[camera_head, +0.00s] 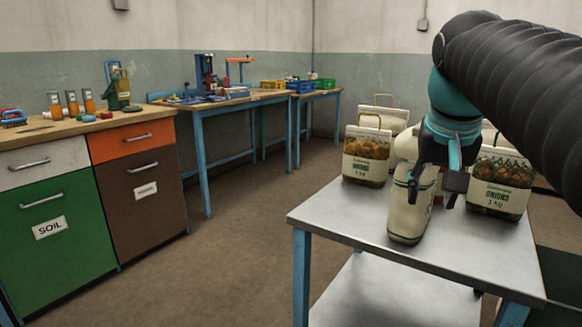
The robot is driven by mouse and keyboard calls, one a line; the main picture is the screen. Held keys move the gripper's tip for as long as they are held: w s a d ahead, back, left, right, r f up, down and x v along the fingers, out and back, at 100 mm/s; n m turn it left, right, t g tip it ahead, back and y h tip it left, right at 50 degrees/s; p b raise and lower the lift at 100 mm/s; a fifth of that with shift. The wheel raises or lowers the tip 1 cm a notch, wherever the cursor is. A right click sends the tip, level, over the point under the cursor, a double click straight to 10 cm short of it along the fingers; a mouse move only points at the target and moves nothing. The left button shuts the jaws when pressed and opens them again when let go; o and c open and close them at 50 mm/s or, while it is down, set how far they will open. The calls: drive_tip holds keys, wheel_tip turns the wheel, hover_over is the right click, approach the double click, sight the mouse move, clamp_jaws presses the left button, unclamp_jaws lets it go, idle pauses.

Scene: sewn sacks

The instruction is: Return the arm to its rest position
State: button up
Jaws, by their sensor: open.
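My gripper (434,187) hangs over the metal table (345,220) at the right, its dark fingers spread. A cream sack (408,215) with green trim stands just behind and below the fingers and is partly hidden by them. I cannot tell whether the fingers touch it. My arm reaches in from the upper right, with a black ribbed sleeve and a teal wrist section.
An onion sack (366,157) stands left on the table, another onion sack (499,186) right, a pale sack (383,117) behind. A cabinet (65,205) labelled SOIL and workbenches (215,103) line the left and back. The floor (240,220) between is clear.

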drive_tip(key=s+a+f+n, duration=0.1)
drive_tip(key=s+a+f, duration=0.1)
drive_tip(key=s+f, duration=0.2)
drive_tip(key=s+a+f+n+t+y, duration=0.1)
drive_tip(key=s+f, duration=0.3)
drive_tip(key=f, duration=0.7)
drive_tip(key=s+a+f+n, duration=0.1)
drive_tip(key=s+a+f, duration=0.2)
drive_tip(key=f, duration=0.4)
drive_tip(key=shift+s+f, duration=0.15)
drive_tip(key=shift+s, duration=0.6)
drive_tip(key=shift+a, duration=0.1)
